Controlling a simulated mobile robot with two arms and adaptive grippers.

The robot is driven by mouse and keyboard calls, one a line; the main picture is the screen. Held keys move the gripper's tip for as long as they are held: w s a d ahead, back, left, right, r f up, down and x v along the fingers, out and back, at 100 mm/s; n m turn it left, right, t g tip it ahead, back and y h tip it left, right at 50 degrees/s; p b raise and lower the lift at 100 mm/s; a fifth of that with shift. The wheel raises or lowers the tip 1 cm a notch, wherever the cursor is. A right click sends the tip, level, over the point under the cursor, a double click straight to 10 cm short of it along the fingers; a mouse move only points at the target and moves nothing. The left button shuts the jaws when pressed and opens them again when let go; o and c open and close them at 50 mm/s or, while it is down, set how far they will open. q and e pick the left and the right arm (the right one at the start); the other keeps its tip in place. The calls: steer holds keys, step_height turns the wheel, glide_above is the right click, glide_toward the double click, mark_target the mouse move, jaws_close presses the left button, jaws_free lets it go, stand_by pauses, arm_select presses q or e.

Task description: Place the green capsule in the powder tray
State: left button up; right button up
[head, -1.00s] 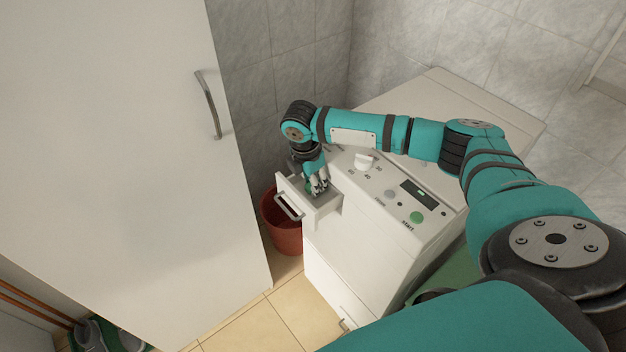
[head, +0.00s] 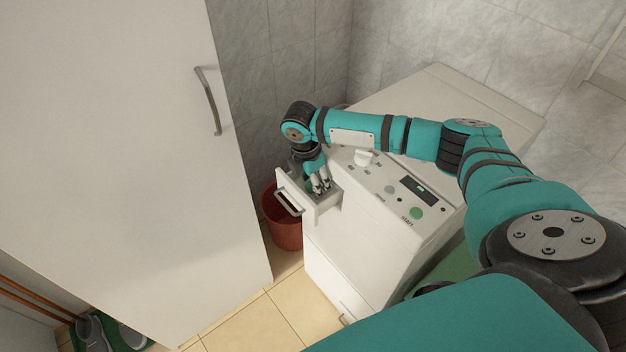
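The powder tray (head: 325,206) is a white drawer pulled out of the front left of the white washing machine (head: 366,240), with a grey handle on its front. My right gripper (head: 320,187) points down over the open tray, with its fingertips at or just inside it. A small patch of green shows around the fingers, but I cannot make out the capsule clearly. The fingers are small in view and partly cover the tray, so I cannot tell whether they are open or shut. My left gripper is not in view.
A red bucket (head: 283,222) stands on the floor left of the machine. A tall white cabinet (head: 110,150) with a metal handle fills the left side. The machine's panel has a white knob (head: 364,158) and a green start button (head: 415,213).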

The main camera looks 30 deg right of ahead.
mark_target(308, 188)
steer(key=shift+r, duration=0.25)
step_height(308, 188, up, 13)
steer(key=a, duration=0.1)
steer(key=shift+a+f+b, duration=0.2)
steer(key=shift+a+b, duration=0.2)
steer(key=shift+s, duration=0.1)
